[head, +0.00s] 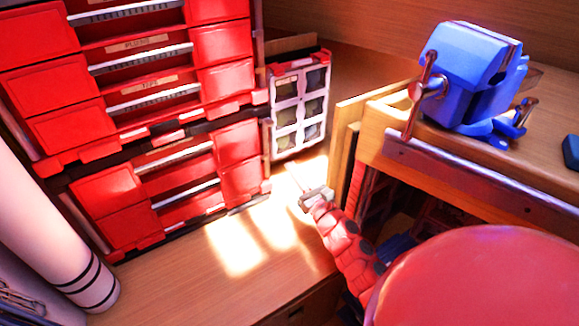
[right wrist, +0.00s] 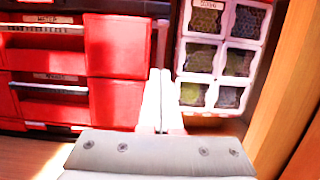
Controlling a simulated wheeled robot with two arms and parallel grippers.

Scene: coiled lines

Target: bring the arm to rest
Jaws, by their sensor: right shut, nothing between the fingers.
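My right gripper (head: 292,172) is in the middle of the head view, at the end of my red segmented arm. It is over the sunlit wooden surface, in front of the red drawer cabinet and the small white-framed organizer. In the right wrist view its two pale fingers (right wrist: 161,74) lie together, with nothing between them. They point toward the gap between the red drawers and the organizer. My left gripper is not in view.
The red drawer cabinet (head: 88,134) fills the left. The white-framed organizer (head: 286,112) stands beside it. A wooden bench (head: 384,150) with a blue vise (head: 468,65) is to the right. A white tube (head: 45,228) with dark bands leans at far left. The sunlit wooden surface (head: 190,270) has free room.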

